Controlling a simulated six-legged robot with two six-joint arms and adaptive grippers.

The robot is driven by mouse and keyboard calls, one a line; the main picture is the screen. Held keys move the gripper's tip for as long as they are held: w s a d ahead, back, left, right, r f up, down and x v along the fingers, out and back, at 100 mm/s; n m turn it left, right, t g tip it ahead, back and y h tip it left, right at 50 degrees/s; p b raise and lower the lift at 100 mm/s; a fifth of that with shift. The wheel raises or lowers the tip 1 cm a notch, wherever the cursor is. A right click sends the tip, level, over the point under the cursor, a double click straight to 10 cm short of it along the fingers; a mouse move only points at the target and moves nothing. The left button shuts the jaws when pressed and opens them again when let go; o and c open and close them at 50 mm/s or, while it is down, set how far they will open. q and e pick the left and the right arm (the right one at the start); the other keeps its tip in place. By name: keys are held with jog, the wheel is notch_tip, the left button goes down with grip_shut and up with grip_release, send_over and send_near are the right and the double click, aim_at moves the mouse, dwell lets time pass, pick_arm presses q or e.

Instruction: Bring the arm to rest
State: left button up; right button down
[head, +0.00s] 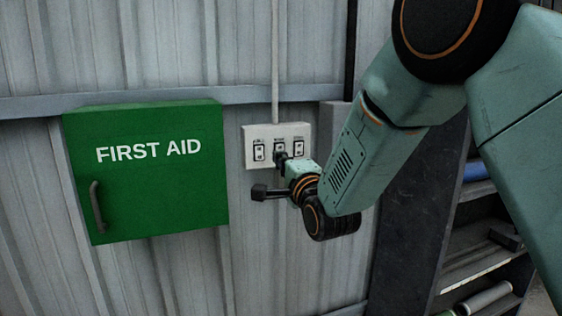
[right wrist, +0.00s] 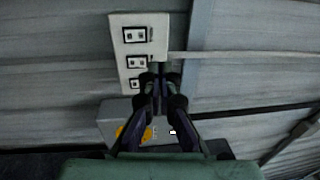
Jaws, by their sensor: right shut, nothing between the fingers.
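My right arm reaches in from the upper right in the head view. Its gripper (head: 281,159) is at the white switch panel (head: 250,150) on the wall, over the lower part of the middle switch (head: 279,146). The gripper is shut and holds nothing. In the right wrist view the closed fingers (right wrist: 157,72) point at the panel (right wrist: 157,22) and overlap its edge beside the switches. I cannot tell whether the fingertips touch the panel. The left gripper is not in view.
A green first aid box (head: 150,190) with a dark handle is mounted left of the panel. A conduit (head: 275,60) runs up from the panel. A shelf rack (head: 480,240) with rolls stands at the lower right, behind my arm. Corrugated wall surrounds the panel.

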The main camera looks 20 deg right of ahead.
jog(key=shift+s+d, duration=0.1)
jog(key=shift+d, duration=0.05)
jog(key=s+f+n+g+b, duration=0.25)
jog(key=s+f+n, duration=0.25)
jog(key=f, duration=0.6)
jog(key=s+f+n+g+b, duration=0.1)
jog(key=s+f+n+g, duration=0.35)
jog(key=f, duration=0.75)
jog(key=s+f+n+g+b, duration=0.25)
jog(key=s+f+n, duration=0.3)
jog(key=f, duration=0.55)
jog(key=s+f+n+g+b, duration=0.1)
jog(key=s+f+g+b, duration=0.3)
jog(key=s+f, duration=0.9)
jog(key=s+f+n+g+b, duration=0.1)
jog(key=s+f+g+b, duration=0.3)
jog(key=s+f, duration=1)
jog(key=s+g, duration=0.2)
jog(key=s, duration=0.4)
jog(key=shift+d+h, duration=0.2)
jog(key=shift+h, duration=0.1)
